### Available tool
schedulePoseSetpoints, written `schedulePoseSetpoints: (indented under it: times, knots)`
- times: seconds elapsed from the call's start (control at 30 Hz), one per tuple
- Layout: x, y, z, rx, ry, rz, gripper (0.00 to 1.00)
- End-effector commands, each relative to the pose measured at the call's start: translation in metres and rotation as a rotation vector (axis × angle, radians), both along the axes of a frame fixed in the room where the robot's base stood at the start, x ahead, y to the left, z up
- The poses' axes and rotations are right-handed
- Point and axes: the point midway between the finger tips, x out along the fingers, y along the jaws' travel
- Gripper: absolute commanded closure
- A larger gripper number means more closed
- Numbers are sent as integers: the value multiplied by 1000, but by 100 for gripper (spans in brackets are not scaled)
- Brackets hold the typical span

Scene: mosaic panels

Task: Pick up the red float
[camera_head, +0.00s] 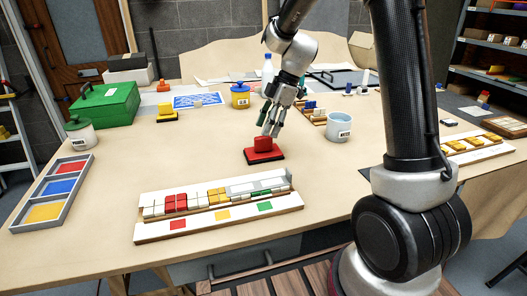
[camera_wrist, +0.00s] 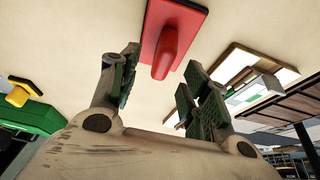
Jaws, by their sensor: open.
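The red float (camera_head: 263,151) lies on the table, a red block-like handle on a flat red plate with a dark base edge. My gripper (camera_head: 271,130) is just above and behind its handle in the head view. In the wrist view the float (camera_wrist: 170,40) is at top centre, its handle pointing down toward the space between my fingers (camera_wrist: 155,88). The fingers are apart and nothing is between them. The handle appears beyond the fingertips; I cannot tell whether anything touches.
A tile rack (camera_head: 218,207) lies in front of the float. A grey tray (camera_head: 80,165) of coloured panels is at left. A yellow float (camera_head: 167,115) and green box (camera_head: 104,105) stand back left. Table around the red float is clear.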

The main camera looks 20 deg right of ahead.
Motion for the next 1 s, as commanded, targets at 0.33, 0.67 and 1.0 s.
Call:
schedulePoseSetpoints:
  times: [0.33,0.67,1.0]
  knots:
    - [-3,17,-42,-1,1,-1,54]
    - [-3,18,-43,-1,1,-2,74]
    - [-2,18,-42,-1,1,-2,100]
